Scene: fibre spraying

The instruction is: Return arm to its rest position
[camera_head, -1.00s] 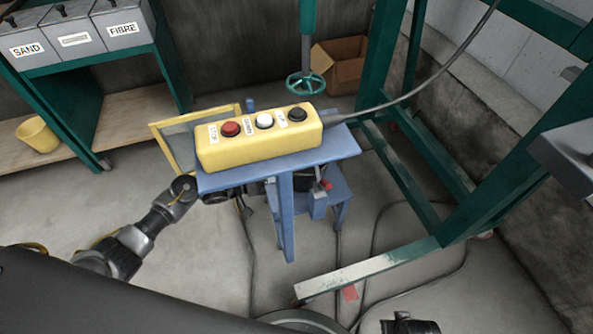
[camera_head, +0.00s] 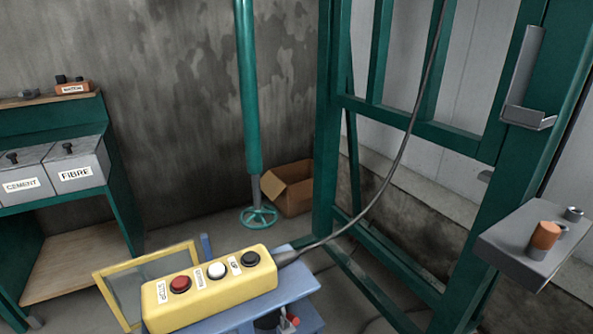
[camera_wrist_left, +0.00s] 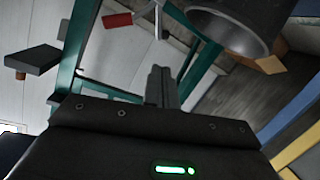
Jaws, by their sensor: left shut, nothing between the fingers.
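My left gripper (camera_wrist_left: 162,85) shows in the left wrist view with its two dark fingers together and nothing between them. A green light glows on its dark body. Neither arm shows in the head view now, so my arms' pose cannot be seen there. A yellow control box (camera_head: 210,288) with red, white and black buttons sits on a blue stand (camera_head: 300,283) at the bottom of the head view. My left gripper is apart from the things seen beyond its fingers in the wrist view.
A cable runs from the control box up along the frame. Labelled bins (camera_head: 75,170) stand at left. A cardboard box (camera_head: 291,187) lies by the wall.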

